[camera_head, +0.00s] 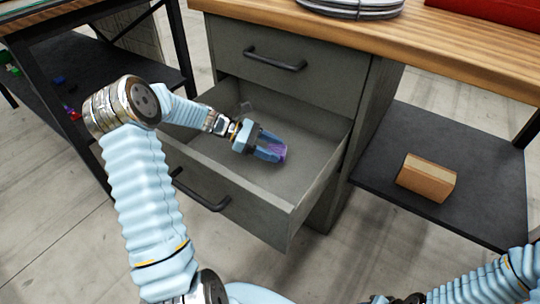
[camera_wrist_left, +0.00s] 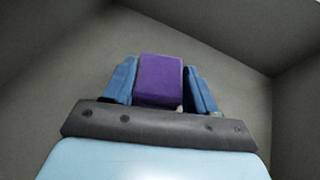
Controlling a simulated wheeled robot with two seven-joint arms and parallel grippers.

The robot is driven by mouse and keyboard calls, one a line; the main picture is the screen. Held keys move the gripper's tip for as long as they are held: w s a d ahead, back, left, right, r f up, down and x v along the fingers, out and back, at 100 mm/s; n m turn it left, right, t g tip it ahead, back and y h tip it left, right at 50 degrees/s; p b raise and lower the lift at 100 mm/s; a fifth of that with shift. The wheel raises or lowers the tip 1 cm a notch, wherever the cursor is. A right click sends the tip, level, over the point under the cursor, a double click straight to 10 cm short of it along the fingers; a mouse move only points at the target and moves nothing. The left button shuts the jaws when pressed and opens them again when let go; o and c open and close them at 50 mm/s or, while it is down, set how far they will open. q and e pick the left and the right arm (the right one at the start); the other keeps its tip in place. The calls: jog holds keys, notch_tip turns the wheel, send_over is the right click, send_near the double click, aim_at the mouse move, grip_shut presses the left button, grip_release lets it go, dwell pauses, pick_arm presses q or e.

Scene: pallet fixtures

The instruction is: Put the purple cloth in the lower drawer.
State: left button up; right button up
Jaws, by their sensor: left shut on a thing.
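The lower drawer (camera_head: 300,199) is pulled open below the shut upper drawer (camera_head: 285,75). My left gripper (camera_head: 271,149) reaches into the lower drawer, inside its walls. It is shut on the purple cloth (camera_head: 279,153), which shows between the two blue fingers. In the left wrist view the purple cloth (camera_wrist_left: 160,79) is a folded block between the fingers, with the grey drawer interior around it. I cannot tell whether the cloth touches the drawer floor. My right arm shows at the lower right, but I cannot make out its gripper's jaws.
A wooden worktop (camera_head: 450,52) lies above the drawers, with a stack of grey plates (camera_head: 350,8) and a red object (camera_head: 495,10) on it. The drawer floor around my gripper looks mostly clear.

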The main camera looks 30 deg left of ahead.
pick_arm(q)
notch_tip(320, 180, down, 3)
jog(key=shift+f, duration=0.2)
jog(key=o, duration=1.1)
jog(key=v, duration=0.7)
jog(key=shift+s+a+r, duration=0.1)
jog(key=shift+a+r, duration=0.1)
